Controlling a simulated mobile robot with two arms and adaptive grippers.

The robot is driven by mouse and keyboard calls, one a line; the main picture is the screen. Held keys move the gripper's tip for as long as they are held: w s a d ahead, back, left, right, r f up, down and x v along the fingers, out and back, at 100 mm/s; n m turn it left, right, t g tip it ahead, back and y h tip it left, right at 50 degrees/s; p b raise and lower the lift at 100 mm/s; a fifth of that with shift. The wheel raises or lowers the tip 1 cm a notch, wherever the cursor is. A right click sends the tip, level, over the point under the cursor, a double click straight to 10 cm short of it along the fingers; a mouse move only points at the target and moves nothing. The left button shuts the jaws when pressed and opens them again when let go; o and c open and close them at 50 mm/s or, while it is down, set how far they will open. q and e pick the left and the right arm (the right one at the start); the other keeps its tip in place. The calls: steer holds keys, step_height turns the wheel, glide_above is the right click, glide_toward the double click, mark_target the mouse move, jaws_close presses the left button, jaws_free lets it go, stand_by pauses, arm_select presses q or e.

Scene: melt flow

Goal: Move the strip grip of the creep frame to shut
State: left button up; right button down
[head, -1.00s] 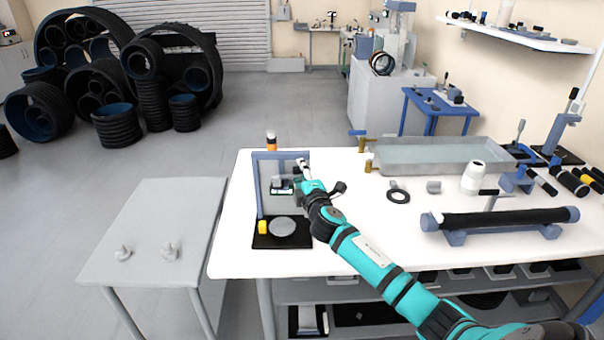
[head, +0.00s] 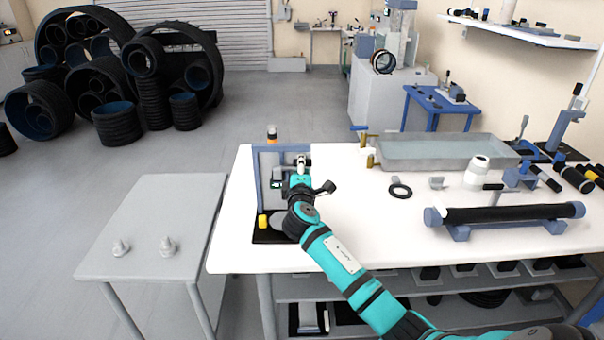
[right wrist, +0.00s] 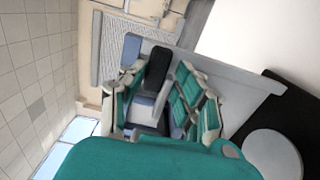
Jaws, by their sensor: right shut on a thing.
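The creep frame (head: 257,185) is a blue-grey upright frame on a black base, near the table's left end. In the right wrist view its black base and grey disc (right wrist: 272,153) show at the right. My right gripper (head: 303,162) is in front of the frame's upper part. In the right wrist view its green fingers (right wrist: 165,92) are shut around a dark, block-like piece (right wrist: 157,68), which seems to be part of the strip grip. The gripper and forearm hide most of the strip grip in the head view, so its position cannot be told. My left gripper is out of view.
A yellow piece (head: 262,222) stands on the frame's base. A water tray (head: 440,152), black ring (head: 400,191) and black roller (head: 505,214) lie to the right. A grey side table (head: 150,225) stands at the left.

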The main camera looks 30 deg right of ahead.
steer(key=shift+d+r, duration=0.1)
steer(key=shift+r, duration=0.45)
steer(key=c, duration=1.2)
jaws_free()
steer(key=shift+o, duration=0.2)
steer(key=shift+f, duration=0.2)
steer(key=v, duration=1.2)
